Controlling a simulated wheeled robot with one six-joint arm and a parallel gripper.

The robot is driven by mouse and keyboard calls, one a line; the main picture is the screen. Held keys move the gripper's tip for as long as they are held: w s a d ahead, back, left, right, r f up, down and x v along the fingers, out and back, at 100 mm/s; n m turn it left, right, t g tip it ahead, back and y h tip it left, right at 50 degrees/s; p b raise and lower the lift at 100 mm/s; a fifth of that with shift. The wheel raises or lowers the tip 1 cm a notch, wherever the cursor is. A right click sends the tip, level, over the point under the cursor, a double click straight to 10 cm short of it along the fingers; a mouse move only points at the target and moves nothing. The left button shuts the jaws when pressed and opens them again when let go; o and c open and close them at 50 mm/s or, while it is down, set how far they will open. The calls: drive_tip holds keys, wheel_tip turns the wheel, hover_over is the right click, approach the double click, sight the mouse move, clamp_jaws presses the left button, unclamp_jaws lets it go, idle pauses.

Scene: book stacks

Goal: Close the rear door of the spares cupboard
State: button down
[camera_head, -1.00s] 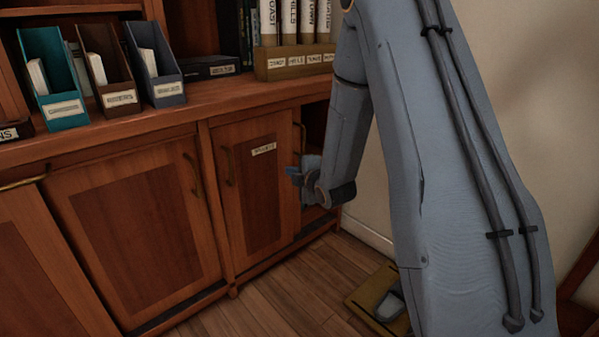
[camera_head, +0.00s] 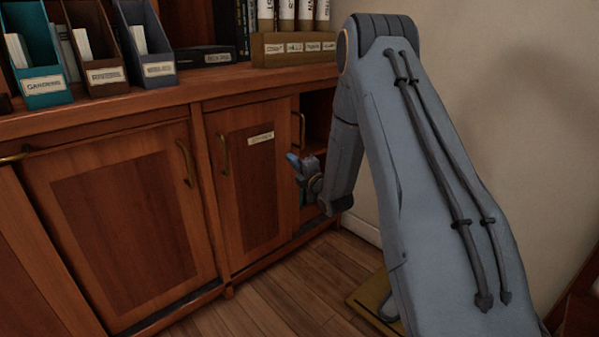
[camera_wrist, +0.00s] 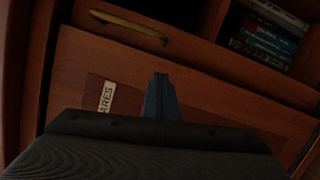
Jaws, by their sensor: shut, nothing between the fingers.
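The spares cupboard has a labelled front door (camera_head: 247,185) on the left. The rear door (camera_head: 296,115) shows as a narrow strip at its right, with a vertical brass handle (camera_head: 301,131). An opening (camera_head: 317,112) lies to the right of the strip. In the wrist view the rear door's handle (camera_wrist: 128,27) is at upper left and the front door's label (camera_wrist: 105,97) is below it. My gripper (camera_head: 292,160) is shut and empty, just below that handle in the head view. Its blue fingers (camera_wrist: 161,98) appear in front of the front door. Contact cannot be told.
Books (camera_wrist: 265,42) stand inside the opening. File boxes (camera_head: 146,50) and a wooden book holder (camera_head: 294,48) stand on the counter. A pale wall (camera_head: 480,80) is close on the right. A yellowish board (camera_head: 370,296) lies on the floor.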

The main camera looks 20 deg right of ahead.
drive_tip(key=shift+w+d+r+b, duration=0.2)
drive_tip(key=shift+w+d+b, duration=0.25)
drive_tip(key=shift+w+d, duration=0.35)
drive_tip(key=shift+w+d+r+b, duration=0.2)
drive_tip(key=shift+w+d+b, duration=0.35)
drive_tip(key=shift+d, duration=0.35)
drive_tip(key=shift+w, duration=0.15)
